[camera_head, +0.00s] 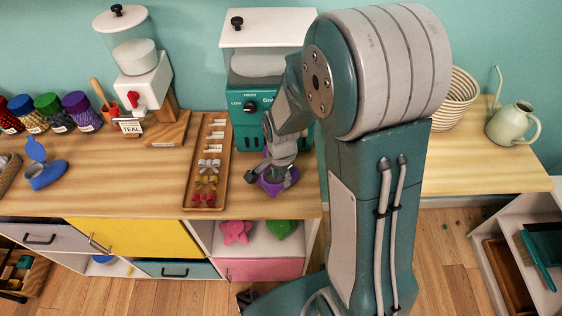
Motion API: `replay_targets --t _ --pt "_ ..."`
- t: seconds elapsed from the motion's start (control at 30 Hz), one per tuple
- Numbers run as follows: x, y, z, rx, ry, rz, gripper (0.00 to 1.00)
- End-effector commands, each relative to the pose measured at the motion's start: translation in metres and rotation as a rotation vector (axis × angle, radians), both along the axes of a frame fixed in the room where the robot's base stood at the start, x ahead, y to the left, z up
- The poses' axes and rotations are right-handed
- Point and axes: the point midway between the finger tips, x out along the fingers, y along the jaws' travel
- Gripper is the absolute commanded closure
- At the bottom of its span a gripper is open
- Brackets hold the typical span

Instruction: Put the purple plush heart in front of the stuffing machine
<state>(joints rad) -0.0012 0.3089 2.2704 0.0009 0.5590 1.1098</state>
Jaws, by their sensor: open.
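The purple plush heart (277,188) lies on the wooden counter (130,185), close in front of the teal and white stuffing machine (246,120). My gripper (270,180) is open right over the heart, with its fingers around or beside it. The fingers and wrist cover part of the heart, so I cannot tell whether they touch it. My arm hides the right side of the machine.
A wooden tray (192,172) with bows and white pieces lies just left of the heart. A white dispenser (142,80) on a wooden stand is further left. Pink star (235,231) and green (281,229) plush sit on a shelf below.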

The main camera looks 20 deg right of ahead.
Motion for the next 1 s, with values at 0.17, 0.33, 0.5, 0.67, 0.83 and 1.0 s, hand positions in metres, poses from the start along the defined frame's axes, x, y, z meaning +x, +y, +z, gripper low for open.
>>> replay_targets --t 0.17,0.33,0.5,0.67,0.83,1.0 --pt "0.001 -0.001 0.038 0.001 -0.006 0.000 0.57" --pt "0.001 -0.002 0.067 0.002 -0.004 -0.001 0.57" --pt "0.000 -0.001 0.080 0.001 -0.002 0.001 0.57" --pt "-0.008 -0.001 0.103 -0.002 -0.046 0.087 0.57" --pt "-0.033 -0.001 0.148 -0.024 -0.149 0.316 0.57" --pt "-0.064 -0.001 0.186 -0.073 -0.251 0.555 0.57"
